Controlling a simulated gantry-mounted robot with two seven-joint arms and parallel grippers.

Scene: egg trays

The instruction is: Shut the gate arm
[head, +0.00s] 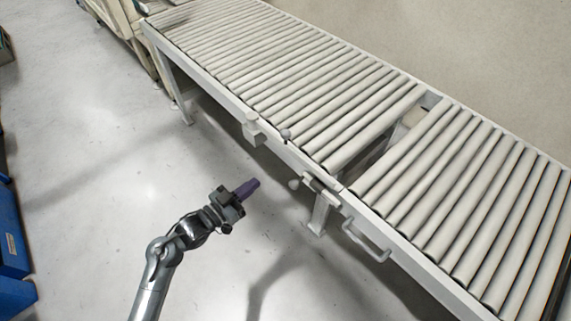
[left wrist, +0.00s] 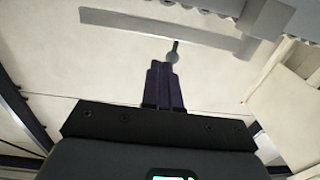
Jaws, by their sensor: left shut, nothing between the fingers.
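My left gripper (head: 254,183) has purple fingers, shut and empty, in the open space in front of the roller conveyor (head: 215,82). The shut fingers also show in the left wrist view (left wrist: 164,68). A small round knob (head: 294,184) lies a short way right of the fingertips, near a short grey bar (head: 321,190) on the conveyor's side rail. I cannot tell for certain which part is the gate arm. In the left wrist view a ball-ended stem (left wrist: 173,56) shows just beyond the fingertips; contact cannot be told. My right gripper is not in view.
A gap (head: 402,130) splits the conveyor rollers. A handle (head: 366,240) sticks out from the side rail at right, and a small block (head: 252,129) is on the rail further left. Blue bins (head: 12,230) stand at the left edge. The floor between is clear.

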